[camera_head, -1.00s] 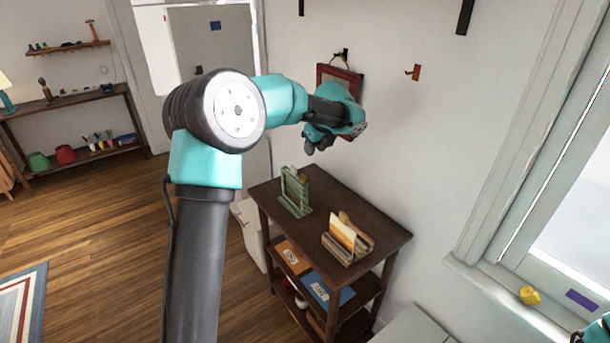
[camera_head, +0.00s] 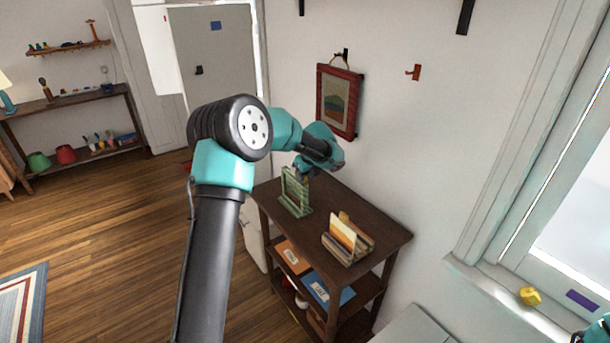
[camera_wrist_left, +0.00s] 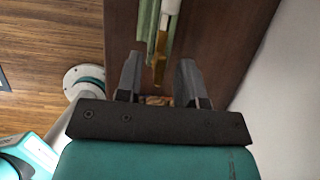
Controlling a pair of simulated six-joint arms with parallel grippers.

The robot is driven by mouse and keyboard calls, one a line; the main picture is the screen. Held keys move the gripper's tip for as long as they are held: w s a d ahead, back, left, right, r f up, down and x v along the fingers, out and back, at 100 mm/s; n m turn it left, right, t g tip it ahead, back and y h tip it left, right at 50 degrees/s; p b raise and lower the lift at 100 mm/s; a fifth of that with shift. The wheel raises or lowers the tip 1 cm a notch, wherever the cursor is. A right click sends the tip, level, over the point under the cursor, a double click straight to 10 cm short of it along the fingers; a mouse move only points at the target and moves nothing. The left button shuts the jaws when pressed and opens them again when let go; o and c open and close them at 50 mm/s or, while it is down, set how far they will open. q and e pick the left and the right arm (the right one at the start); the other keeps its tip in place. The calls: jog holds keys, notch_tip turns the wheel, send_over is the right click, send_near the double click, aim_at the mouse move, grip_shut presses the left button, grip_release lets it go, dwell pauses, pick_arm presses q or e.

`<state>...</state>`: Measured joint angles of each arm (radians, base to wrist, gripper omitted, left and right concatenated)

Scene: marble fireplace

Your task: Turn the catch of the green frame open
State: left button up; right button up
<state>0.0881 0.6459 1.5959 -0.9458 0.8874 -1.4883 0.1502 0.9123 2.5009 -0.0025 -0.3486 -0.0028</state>
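The green frame (camera_head: 294,192) stands upright on the dark wooden shelf unit's top. In the left wrist view its green edge (camera_wrist_left: 149,25) shows at top centre, with a small yellow-brown piece (camera_wrist_left: 159,70) at its near end; I cannot tell for certain that this is the catch. My left gripper (camera_head: 305,172) is just behind and above the frame. In the left wrist view its two fingers (camera_wrist_left: 157,75) are apart, with the yellow-brown piece seen between them; no contact shows. Only a bit of my right arm shows at the lower right corner, without its gripper.
A wooden holder with cards (camera_head: 347,240) stands on the same top (camera_head: 385,232), right of the frame. A red-framed picture (camera_head: 338,101) hangs on the wall behind. A red-brown hook (camera_head: 413,72) is to its right. The window sill (camera_head: 500,300) holds a yellow object (camera_head: 529,296).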

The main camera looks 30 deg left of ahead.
pick_arm(q)
grip_shut()
dwell(0.3)
